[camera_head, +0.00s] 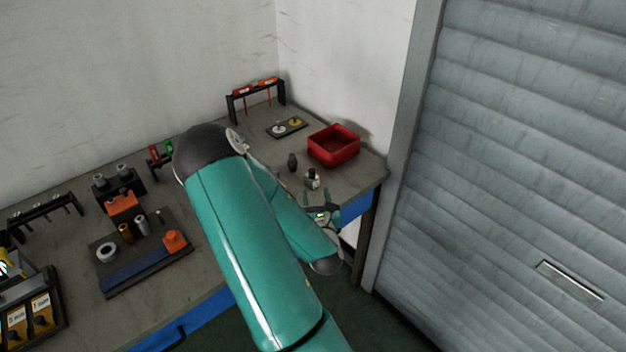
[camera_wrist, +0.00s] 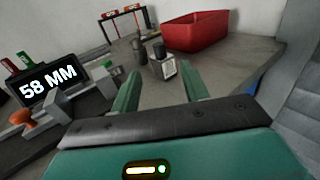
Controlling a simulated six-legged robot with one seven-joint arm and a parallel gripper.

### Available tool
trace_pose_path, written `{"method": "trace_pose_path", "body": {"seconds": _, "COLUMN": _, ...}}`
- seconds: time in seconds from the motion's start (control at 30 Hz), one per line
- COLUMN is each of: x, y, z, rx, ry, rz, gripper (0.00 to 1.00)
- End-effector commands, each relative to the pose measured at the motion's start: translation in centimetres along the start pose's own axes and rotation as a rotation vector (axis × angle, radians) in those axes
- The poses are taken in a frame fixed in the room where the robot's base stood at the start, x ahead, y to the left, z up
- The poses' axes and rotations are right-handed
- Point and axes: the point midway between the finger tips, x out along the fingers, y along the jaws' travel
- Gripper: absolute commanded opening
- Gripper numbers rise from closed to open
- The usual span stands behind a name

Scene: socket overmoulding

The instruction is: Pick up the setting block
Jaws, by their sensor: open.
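A small grey metal block with a dark knob on top and a pale label, apparently the setting block (camera_wrist: 163,69), stands upright on the bench. It also shows in the head view (camera_head: 312,181), near the bench's right front end. My gripper (camera_wrist: 161,84) is open and empty. Its two green fingers point toward the block, which appears between them and beyond their tips, apart from both. In the head view my gripper (camera_head: 321,203) is just in front of the block, near the bench edge.
A red bin (camera_head: 334,147) stands behind and right of the block. A small dark piece (camera_head: 292,162) stands close behind it. A display reading 58 MM (camera_wrist: 48,83) is at the left in the wrist view. A black rack (camera_head: 256,95) stands farther back.

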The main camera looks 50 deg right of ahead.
Motion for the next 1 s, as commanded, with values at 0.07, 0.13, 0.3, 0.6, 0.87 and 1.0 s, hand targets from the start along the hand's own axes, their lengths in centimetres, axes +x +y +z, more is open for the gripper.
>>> {"method": "trace_pose_path", "body": {"seconds": 0.07, "x": 1.4, "y": 0.0, "z": 0.1, "rx": 0.001, "ry": -0.004, "rz": 0.001, "gripper": 0.45}}
{"method": "trace_pose_path", "body": {"seconds": 0.13, "x": 2.7, "y": 0.0, "z": 0.1, "rx": 0.001, "ry": -0.003, "rz": 0.002, "gripper": 0.45}}
{"method": "trace_pose_path", "body": {"seconds": 0.3, "x": 6.0, "y": 0.0, "z": 0.1, "rx": 0.0, "ry": -0.004, "rz": 0.002, "gripper": 0.45}}
{"method": "trace_pose_path", "body": {"seconds": 0.6, "x": 11.0, "y": 0.0, "z": 0.0, "rx": 0.0, "ry": -0.001, "rz": 0.003, "gripper": 0.45}}
{"method": "trace_pose_path", "body": {"seconds": 0.87, "x": 12.5, "y": 0.1, "z": 0.0, "rx": 0.0, "ry": 0.001, "rz": 0.002, "gripper": 0.45}}
{"method": "trace_pose_path", "body": {"seconds": 1.0, "x": 12.5, "y": 0.1, "z": 0.0, "rx": 0.0, "ry": 0.001, "rz": 0.002, "gripper": 0.45}}
